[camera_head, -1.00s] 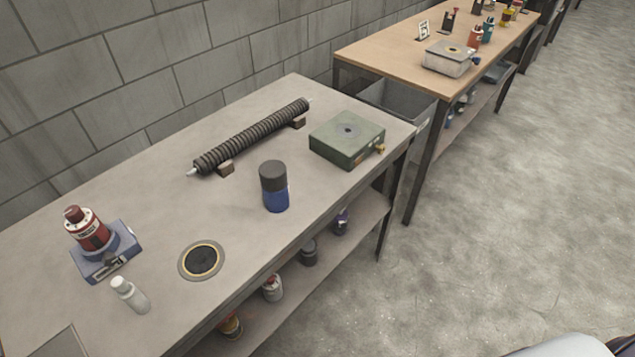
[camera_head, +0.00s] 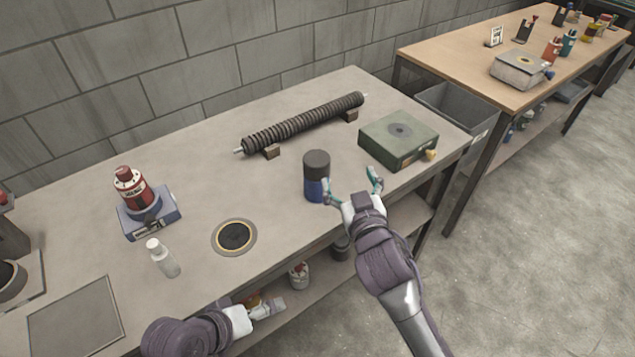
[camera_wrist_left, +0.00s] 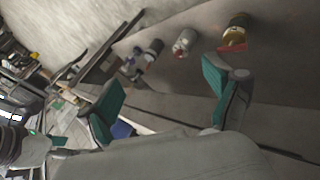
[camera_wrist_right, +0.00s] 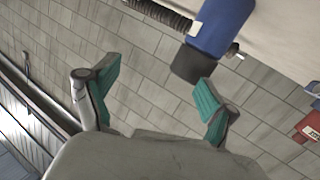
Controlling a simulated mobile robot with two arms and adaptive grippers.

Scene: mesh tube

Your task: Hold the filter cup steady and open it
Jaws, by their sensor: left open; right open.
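The filter cup (camera_head: 316,176), a cylinder with a dark grey top and a blue lower part, stands upright on the near grey bench. My right gripper (camera_head: 351,182) is open and empty just right of the cup; its left finger overlaps the cup's edge in the head view. Whether they touch I cannot tell. In the right wrist view the cup (camera_wrist_right: 225,25) appears inverted, above and right of the open fingers (camera_wrist_right: 158,80). My left gripper (camera_head: 272,307) is low at the bench's front edge, away from the cup. In the left wrist view its fingers (camera_wrist_left: 165,95) are apart and empty.
A ribbed dark tube (camera_head: 305,123) lies behind the cup, and a green box (camera_head: 398,138) stands to its right. To the left are a ringed black disc (camera_head: 235,235), a white bottle (camera_head: 163,258) and a red bottle on a blue stand (camera_head: 150,214). A lower shelf holds several cans.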

